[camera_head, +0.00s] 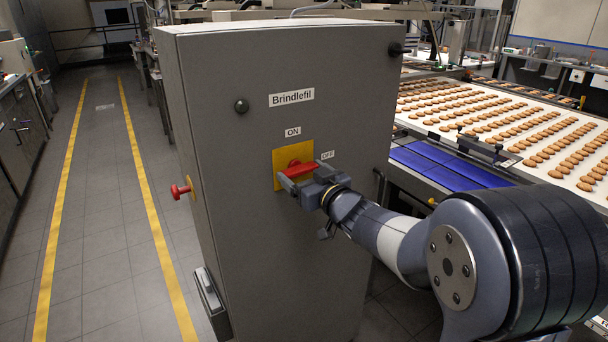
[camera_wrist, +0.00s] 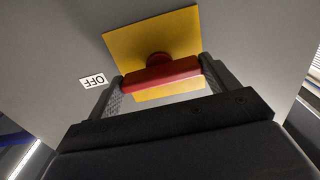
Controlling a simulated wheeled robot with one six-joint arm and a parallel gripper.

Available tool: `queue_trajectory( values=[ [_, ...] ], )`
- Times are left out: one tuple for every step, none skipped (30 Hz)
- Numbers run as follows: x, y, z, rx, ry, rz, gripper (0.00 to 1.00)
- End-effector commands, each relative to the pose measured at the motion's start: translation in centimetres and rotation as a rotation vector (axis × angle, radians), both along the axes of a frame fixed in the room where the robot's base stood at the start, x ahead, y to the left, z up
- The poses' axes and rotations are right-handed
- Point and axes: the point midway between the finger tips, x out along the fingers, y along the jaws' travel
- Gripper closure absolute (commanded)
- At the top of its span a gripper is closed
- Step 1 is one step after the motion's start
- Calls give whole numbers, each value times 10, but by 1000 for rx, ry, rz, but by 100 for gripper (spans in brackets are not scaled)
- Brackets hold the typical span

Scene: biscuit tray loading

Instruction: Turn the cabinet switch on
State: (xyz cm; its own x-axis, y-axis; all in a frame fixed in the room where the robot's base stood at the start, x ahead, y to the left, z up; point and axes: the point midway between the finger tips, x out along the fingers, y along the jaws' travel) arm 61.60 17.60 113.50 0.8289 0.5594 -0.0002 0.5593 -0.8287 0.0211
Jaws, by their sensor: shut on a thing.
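The grey cabinet (camera_head: 245,230) labelled Brindlefil stands in the middle of the head view. Its switch is a red handle (camera_head: 300,170) on a yellow square plate (camera_head: 279,160). An ON label (camera_head: 293,132) sits above the plate and an OFF label (camera_head: 327,155) to its right. The handle lies roughly sideways, its right end toward OFF. My gripper (camera_head: 303,181) is at the switch, shut on the handle. In the wrist view the red handle (camera_wrist: 160,75) lies between my two fingers (camera_wrist: 160,88), and the OFF label (camera_wrist: 93,81) shows to the left.
A red push button (camera_head: 181,190) sticks out from the cabinet's left side. A black knob (camera_head: 241,105) sits on the front, upper left. A conveyor (camera_head: 440,103) with rows of biscuits lies at the right. A floor lane between yellow lines is clear at the left.

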Motion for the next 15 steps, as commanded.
queue_trajectory(
  values=[
    [0, 0, -1, -12, -9, 1, 41],
    [0, 0, -1, -21, -15, 1, 41],
    [0, 0, -2, -35, -25, 1, 41],
    [0, 0, -2, -47, -33, 1, 41],
    [0, 0, -2, -61, -42, 0, 41],
    [0, 0, -2, -81, -56, 0, 41],
    [0, 0, -3, -98, -67, 0, 41],
    [0, 0, -3, -116, -80, 0, 41],
    [0, 0, -3, -144, -98, 0, 41],
    [0, 0, -3, -163, -112, 0, 41],
    [0, 0, -3, -185, -127, 0, 41],
    [0, 0, -3, -214, -148, 0, 41],
    [0, 0, -3, -238, -163, 0, 41],
    [0, 0, -3, -262, -179, 0, 41],
    [0, 0, -3, -293, -200, 0, 41]
  ],
)
